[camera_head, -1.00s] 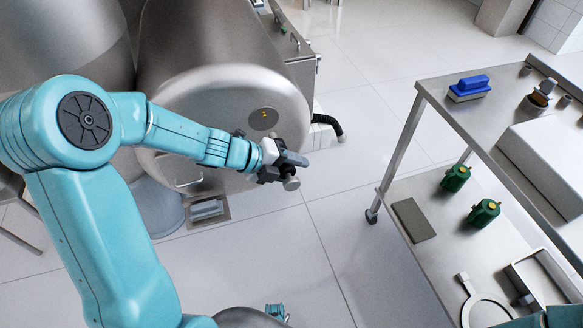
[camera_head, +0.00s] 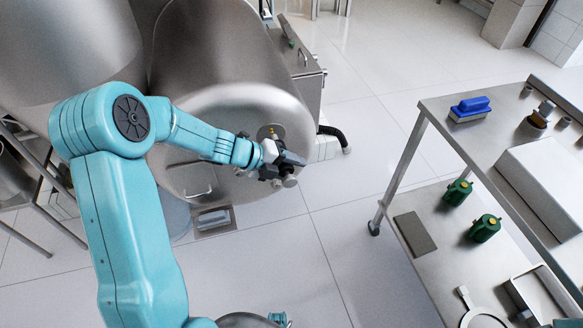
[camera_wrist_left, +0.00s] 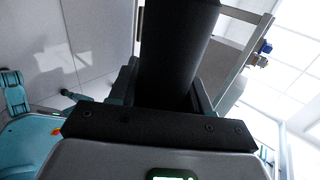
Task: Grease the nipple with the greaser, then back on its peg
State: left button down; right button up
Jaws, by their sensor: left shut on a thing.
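My left gripper (camera_head: 287,163) is shut on the greaser, in front of the steel separator. In the left wrist view the greaser (camera_wrist_left: 178,45) is a thick dark cylinder between the fingers. In the head view its grey round end (camera_head: 290,181) shows below the fingers. A small round plate (camera_head: 264,133) with yellow spots is on the separator's rounded end, just above and left of the gripper. The nipple cannot be told clearly there. I cannot pick out the greaser's peg.
A steel cart (camera_head: 440,105) stands at the right with a blue-topped brush (camera_head: 470,108) and a white box (camera_head: 545,165). Its lower shelf holds two green cans (camera_head: 458,192) and a grey slab (camera_head: 415,232). A black hose (camera_head: 334,132) is beside the separator. The floor between is clear.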

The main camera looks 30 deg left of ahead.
pick_arm(q)
jog(key=shift+w+a, duration=0.15)
dwell(0.5)
jog(key=shift+w+a+p, duration=0.2)
jog(key=shift+a+p, duration=0.05)
jog(key=shift+p, duration=0.15)
jog(key=shift+w+a, duration=0.1)
jog(key=shift+a, duration=0.05)
jog(key=shift+w+a+r+p, duration=0.1)
jog(key=shift+w+a+p, duration=0.35)
jog(key=shift+p, duration=0.2)
jog(key=shift+c, duration=2.1)
grip_release()
jog(key=s+d+p+v, duration=0.1)
jog(key=v, duration=0.7)
jog(key=s+d+p+v, duration=0.1)
jog(key=d+v, duration=0.1)
jog(key=v, duration=0.6)
jog(key=shift+s+p, duration=0.3)
jog(key=shift+s, duration=0.05)
